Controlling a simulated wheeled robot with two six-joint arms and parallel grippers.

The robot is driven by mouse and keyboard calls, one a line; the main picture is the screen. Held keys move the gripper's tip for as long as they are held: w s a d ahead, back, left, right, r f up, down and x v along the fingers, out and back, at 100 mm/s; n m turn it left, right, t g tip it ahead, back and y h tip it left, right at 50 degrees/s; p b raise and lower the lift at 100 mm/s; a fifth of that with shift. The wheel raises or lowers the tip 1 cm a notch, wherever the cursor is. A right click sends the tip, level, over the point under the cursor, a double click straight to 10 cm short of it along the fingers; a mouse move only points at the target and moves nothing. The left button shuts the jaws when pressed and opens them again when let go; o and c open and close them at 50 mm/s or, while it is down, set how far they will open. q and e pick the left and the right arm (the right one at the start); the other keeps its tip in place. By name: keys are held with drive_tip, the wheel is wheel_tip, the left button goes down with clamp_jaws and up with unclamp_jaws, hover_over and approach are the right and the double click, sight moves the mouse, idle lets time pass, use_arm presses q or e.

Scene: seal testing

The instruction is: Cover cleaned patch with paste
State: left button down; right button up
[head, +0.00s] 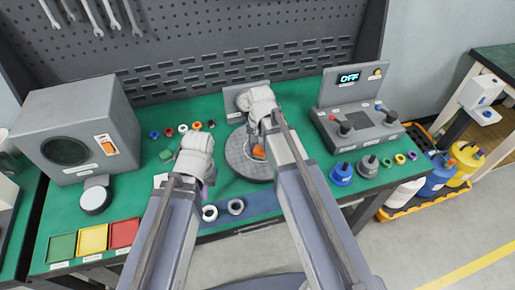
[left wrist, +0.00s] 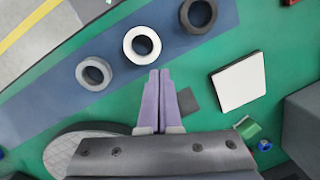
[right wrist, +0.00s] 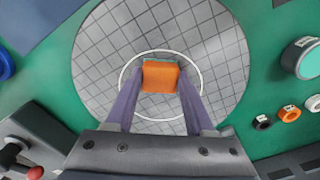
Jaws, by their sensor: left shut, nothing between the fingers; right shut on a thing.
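A grey round plate with a tiled grid (right wrist: 225,65) lies on the green bench; it also shows in the head view (head: 236,160). A thin white ring outline (right wrist: 121,82) is marked on it, with no paste visible inside. My right gripper (right wrist: 160,85) is shut on an orange block (right wrist: 160,76), held over or on the outlined patch; contact cannot be told. The block also shows in the head view (head: 258,153). A round jar with a teal top (right wrist: 311,61) stands beside the plate. My left gripper (left wrist: 159,75) is shut and empty, left of the plate.
White and grey rings (left wrist: 142,45) lie on a blue strip (left wrist: 60,105) at the bench front. A white square (left wrist: 238,80) and a small green piece (left wrist: 247,128) lie near my left gripper. A control box (head: 358,110) stands right, a grey machine (head: 75,130) left.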

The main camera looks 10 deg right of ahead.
use_arm(q)
drive_tip(key=shift+f, duration=0.1)
use_arm(e)
drive_tip(key=shift+w+d+f, duration=0.1)
drive_tip(key=shift+d, duration=1.55)
use_arm(q)
drive_tip(key=shift+f, duration=0.1)
use_arm(e)
drive_tip(key=shift+w+d+f, duration=0.1)
drive_tip(key=shift+d, duration=1.65)
drive_tip(key=shift+w, duration=0.6)
drive_tip(key=shift+a, duration=0.1)
drive_tip(key=shift+s+a, duration=0.2)
drive_tip(key=shift+a, duration=1.55)
drive_tip(key=shift+a, duration=0.1)
